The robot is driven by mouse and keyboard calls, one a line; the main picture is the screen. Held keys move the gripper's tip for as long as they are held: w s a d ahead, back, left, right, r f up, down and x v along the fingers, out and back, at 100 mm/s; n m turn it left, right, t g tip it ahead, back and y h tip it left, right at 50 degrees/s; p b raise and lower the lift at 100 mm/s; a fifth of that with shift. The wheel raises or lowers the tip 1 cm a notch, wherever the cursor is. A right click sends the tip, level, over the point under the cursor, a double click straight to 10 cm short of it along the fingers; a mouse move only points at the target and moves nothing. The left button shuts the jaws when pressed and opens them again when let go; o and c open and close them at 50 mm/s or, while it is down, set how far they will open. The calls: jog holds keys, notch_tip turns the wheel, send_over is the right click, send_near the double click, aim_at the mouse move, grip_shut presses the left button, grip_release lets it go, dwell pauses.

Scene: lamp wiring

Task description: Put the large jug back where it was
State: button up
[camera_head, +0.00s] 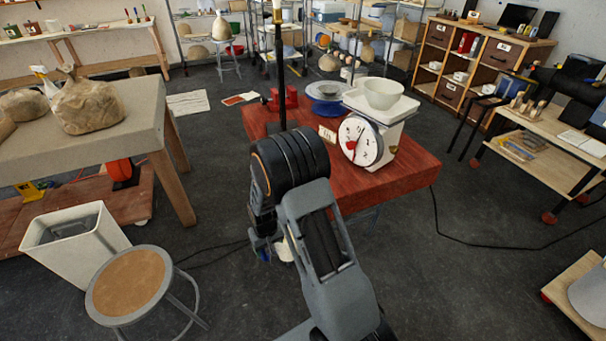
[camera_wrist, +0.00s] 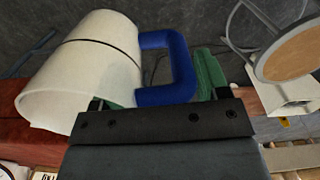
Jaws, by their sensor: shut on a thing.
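The large jug (camera_wrist: 85,70) is white with a dark line around it and a blue handle (camera_wrist: 168,68). It fills the left of the wrist view and lies tilted in that picture. My gripper (camera_wrist: 160,92) has green fingers on both sides of the handle and is shut on it. In the head view my arm hides most of the jug; a small pale patch (camera_head: 286,249) beside the arm, near the front of the red table (camera_head: 400,178), may be part of it. Whether the jug touches anything is not clear.
On the red table stand a white dial scale (camera_head: 362,140) with a bowl (camera_head: 383,93), a blue dish (camera_head: 327,91), a red object (camera_head: 284,98) and a small card (camera_head: 327,134). A round stool (camera_head: 130,284) and white bin (camera_head: 75,240) stand at left. A cable crosses the floor at right.

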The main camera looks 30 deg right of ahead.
notch_tip(320, 180, up, 4)
jog(key=shift+f+p, duration=0.2)
jog(key=shift+p, duration=0.9)
jog(key=s+d+r, duration=0.6)
jog(key=d+r, duration=0.4)
jog(key=r, duration=0.1)
jog(key=s+d+r+m, duration=0.1)
jog(key=s+d+r, duration=0.6)
jog(key=d+r, duration=0.4)
jog(key=shift+d+r+m, duration=0.15)
jog(key=shift+r+m, duration=0.15)
jog(key=shift+r, duration=0.25)
